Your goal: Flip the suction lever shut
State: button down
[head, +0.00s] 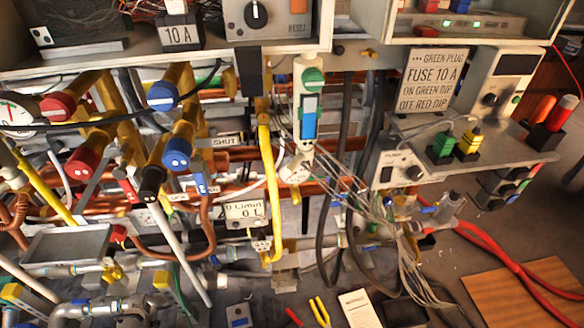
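No lever carries a readable suction label. A sign reading SHUT (226,141) hangs left of the centre, among the pipes. A small blue lever-like handle (200,182) points down below and left of it. A red handle (126,186) sits further left, and a black-ended handle (152,182) is between the two. I cannot tell which of these is the suction lever, nor whether any is open or shut. My gripper is not visible in the head view.
Red and blue knobs on brass valves (162,96) crowd the upper left. A yellow pipe (270,190) runs beside the meter display (245,211). Loose grey cables (345,190) hang at centre right. A right shelf (510,150) holds plugs. Yellow-handled pliers (320,312) lie at the bottom.

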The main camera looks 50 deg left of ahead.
aim_at(75, 302)
jog(key=u, duration=3.3)
jog(key=k, duration=1.25)
jog(key=u, duration=0.75)
jog(key=i, duration=1.15)
jog(key=z, duration=0.75)
jog(key=i, duration=0.35)
jog(key=z, duration=0.35)
